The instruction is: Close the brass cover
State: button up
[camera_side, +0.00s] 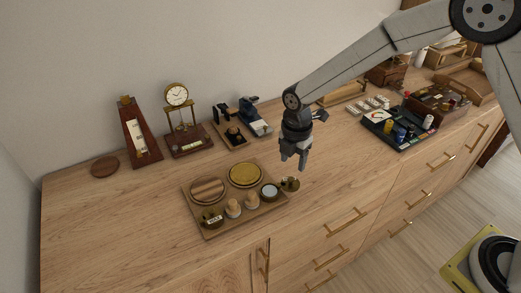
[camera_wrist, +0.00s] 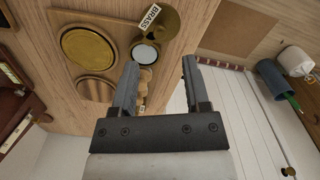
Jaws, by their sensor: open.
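A wooden tray (camera_side: 232,226) on the counter holds a large brass disc (camera_side: 245,174) and a striped wooden disc (camera_side: 207,190). At its right end a round pale-faced cup (camera_side: 269,192) lies uncovered. A small round brass cover (camera_side: 290,184) sits beside that cup, swung off to its right. In the wrist view the brass cover (camera_wrist: 168,22) is next to the pale cup (camera_wrist: 145,53), by a "BRASS" label (camera_wrist: 149,15). My gripper (camera_side: 303,163) is open and empty, above the counter near the cover. Its fingers (camera_wrist: 160,62) show apart in the wrist view.
Two wooden pegs (camera_side: 242,205) and a labelled dark brass cover (camera_side: 211,217) stand along the tray's front. A metronome (camera_side: 139,135), a clock (camera_side: 183,125) and small instruments stand behind. A black tray (camera_side: 400,130) with several items is at right. Counter right of the tray is clear.

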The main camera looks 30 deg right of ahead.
aim_at(291, 178)
jog(key=shift+f, duration=2.95)
grip_shut()
